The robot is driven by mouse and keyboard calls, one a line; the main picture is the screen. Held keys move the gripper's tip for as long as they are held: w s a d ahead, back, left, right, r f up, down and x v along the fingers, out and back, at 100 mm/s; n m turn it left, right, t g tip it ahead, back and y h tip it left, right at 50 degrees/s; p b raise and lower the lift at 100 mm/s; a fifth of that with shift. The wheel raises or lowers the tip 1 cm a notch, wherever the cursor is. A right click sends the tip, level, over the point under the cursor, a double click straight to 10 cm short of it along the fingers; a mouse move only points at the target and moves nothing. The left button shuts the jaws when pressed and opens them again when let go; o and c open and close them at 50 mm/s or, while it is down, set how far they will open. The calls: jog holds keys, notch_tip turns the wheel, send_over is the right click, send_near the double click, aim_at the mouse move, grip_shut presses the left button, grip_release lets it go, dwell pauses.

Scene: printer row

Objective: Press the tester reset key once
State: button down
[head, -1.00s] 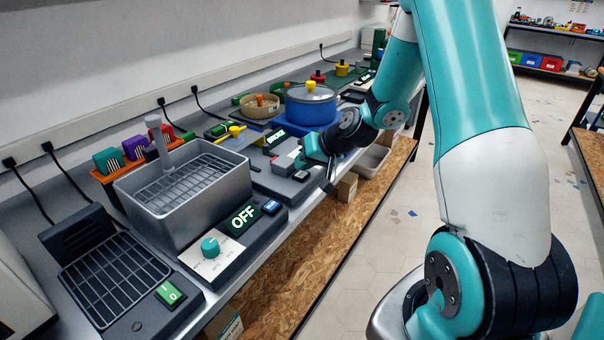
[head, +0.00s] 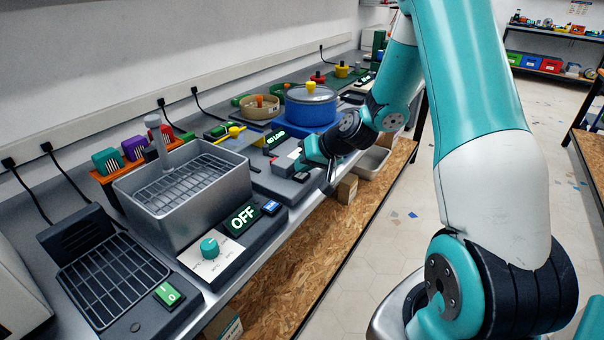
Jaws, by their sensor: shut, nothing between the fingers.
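The tester (head: 268,184) is a low dark grey unit on the bench, with a pale top panel and a small lit green-on-black display (head: 275,141) behind it. The display text is small and seems to read "NO LOAD". A small dark key (head: 301,177) with a light mark sits at the tester's front right corner; I cannot tell for sure that it is the reset key. My gripper (head: 329,186) is shut and empty, pointing down just right of this key at the bench's front edge. Whether its tips touch anything is unclear.
A grey basket fryer (head: 190,190) with a teal knob and an "OFF" display stands to the left. A blue pot (head: 311,107) with a yellow knob stands behind my gripper. A grille unit (head: 112,277) is at near left.

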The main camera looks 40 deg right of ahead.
jog(key=shift+r+p, duration=0.4)
jog(key=shift+r, duration=0.3)
notch_tip(320, 180, up, 5)
jog(key=p, duration=0.4)
jog(key=shift+r, duration=0.1)
dwell(0.5)
jog(key=s+a+r+n+g, duration=0.2)
jog(key=s+a+r+n, duration=0.15)
jog(key=s+a, duration=0.35)
jog(key=s+a+r+n+g+y, duration=0.1)
jog(key=s+a+r+n+g, duration=0.1)
jog(key=s+a+r, duration=0.45)
jog(key=s+a+r+n+g, duration=0.2)
jog(key=s+a+n, duration=0.15)
jog(key=a, duration=0.55)
jog(key=s+a+r+n+g, duration=0.1)
jog(key=s+a+r+g, duration=0.1)
jog(key=s, duration=0.9)
jog(key=shift+n+h, duration=0.4)
jog(key=shift+r, duration=0.1)
